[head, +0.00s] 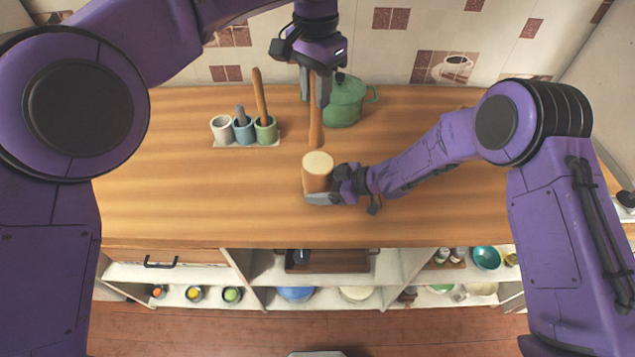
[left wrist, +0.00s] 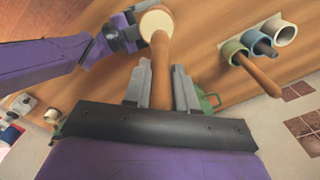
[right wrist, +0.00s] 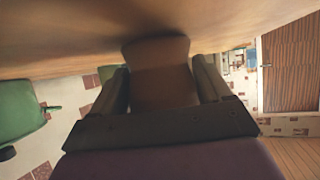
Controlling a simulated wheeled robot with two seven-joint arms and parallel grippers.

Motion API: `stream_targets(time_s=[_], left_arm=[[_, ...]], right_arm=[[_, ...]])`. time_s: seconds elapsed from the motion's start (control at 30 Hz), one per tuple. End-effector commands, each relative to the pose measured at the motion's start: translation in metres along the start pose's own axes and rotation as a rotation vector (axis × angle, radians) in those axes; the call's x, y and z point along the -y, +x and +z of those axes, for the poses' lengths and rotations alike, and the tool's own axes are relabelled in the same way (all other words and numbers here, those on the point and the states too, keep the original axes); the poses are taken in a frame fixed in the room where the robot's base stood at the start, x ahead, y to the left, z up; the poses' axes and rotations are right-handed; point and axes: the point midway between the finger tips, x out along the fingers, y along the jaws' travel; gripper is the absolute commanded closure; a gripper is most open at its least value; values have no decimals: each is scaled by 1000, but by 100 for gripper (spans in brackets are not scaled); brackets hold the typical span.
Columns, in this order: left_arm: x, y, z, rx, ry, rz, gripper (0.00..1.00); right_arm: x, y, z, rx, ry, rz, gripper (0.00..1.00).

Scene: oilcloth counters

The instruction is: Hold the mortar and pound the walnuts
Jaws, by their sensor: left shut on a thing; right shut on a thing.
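The mortar (head: 317,178) is a short light-brown cylinder with a pale top, upright on the wooden counter. My right gripper (head: 325,198) is shut on its lower side; in the right wrist view the mortar (right wrist: 160,75) fills the space between the fingers. My left gripper (head: 319,90) is shut on a long wooden pestle (head: 316,128), which hangs nearly vertical. The pestle's lower end shows just above the mortar's far rim; I cannot tell whether they touch. The left wrist view shows the pestle (left wrist: 161,75) between the fingers and the mortar's pale top (left wrist: 158,22). No walnuts can be made out.
A holder with three cups (head: 243,130) and upright utensils stands at the back left. A green lidded pot (head: 346,104) stands behind the pestle. The counter (head: 200,190) is clear to the left and in front. Open shelves (head: 320,278) with dishes lie below its front edge.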

Motion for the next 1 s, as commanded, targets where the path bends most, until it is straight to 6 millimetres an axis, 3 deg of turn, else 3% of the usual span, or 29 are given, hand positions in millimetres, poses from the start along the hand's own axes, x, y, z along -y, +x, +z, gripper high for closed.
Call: stream_targets(time_s=[0.4, 0.43, 0.5, 0.77, 0.87, 1.0], left_arm=[[0, -1, 0, 0, 0, -1, 100], [0, -1, 0, 0, 0, -1, 100], [0, -1, 0, 0, 0, -1, 100], [0, -1, 0, 0, 0, -1, 100], [0, -1, 0, 0, 0, -1, 100], [0, -1, 0, 0, 0, -1, 100]], right_arm=[[0, 0, -1, -1, 0, 0, 39], [0, 0, -1, -1, 0, 0, 16], [0, 0, -1, -1, 0, 0, 0], [-1, -4, -1, 0, -1, 1, 0], [-1, -20, -1, -1, 1, 3, 0], [-1, -56, -1, -2, 1, 4, 0]])
